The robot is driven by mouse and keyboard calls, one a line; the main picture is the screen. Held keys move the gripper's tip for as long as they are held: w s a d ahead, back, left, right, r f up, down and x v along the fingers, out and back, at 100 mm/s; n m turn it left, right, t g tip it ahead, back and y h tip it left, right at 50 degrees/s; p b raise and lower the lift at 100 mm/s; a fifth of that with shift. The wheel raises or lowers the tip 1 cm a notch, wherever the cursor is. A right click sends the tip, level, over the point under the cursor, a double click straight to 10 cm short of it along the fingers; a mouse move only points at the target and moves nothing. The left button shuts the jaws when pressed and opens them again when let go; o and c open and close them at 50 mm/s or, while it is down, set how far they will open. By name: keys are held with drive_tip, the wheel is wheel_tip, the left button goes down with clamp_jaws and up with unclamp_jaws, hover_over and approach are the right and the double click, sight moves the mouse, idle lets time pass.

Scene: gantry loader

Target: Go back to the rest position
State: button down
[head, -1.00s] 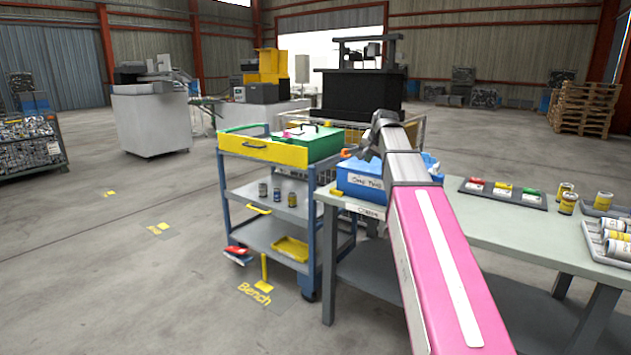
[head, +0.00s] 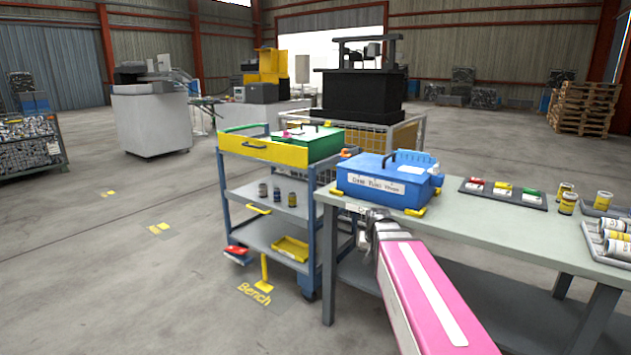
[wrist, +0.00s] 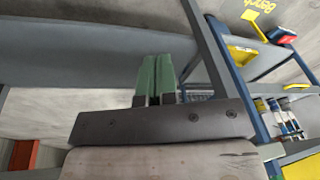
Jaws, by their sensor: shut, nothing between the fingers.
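My gripper shows in the wrist view (wrist: 155,78), its two green fingers side by side and shut with nothing between them. In the head view my pink arm reaches from the lower right toward the front left corner of the bench (head: 490,228), its end low beside the bench edge. The gripper's fingers are hidden there behind the arm. The wrist view shows the grey lower shelf (wrist: 90,55) of the bench beyond the fingers, and the view is tilted.
A blue box (head: 385,187) stands on the bench's left end. A tray of coloured blocks (head: 503,196) and several cans lie further right. A blue trolley (head: 265,195) with a yellow and green top stands just left of the bench.

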drive_tip(key=s+f+n+g, duration=0.2)
drive_tip(key=s+f, duration=0.9)
drive_tip(key=s, duration=0.2)
drive_tip(key=shift+s+f+h, duration=0.15)
drive_tip(key=shift+f+h, duration=0.1)
drive_tip(key=shift+h, duration=0.05)
idle(1.0)
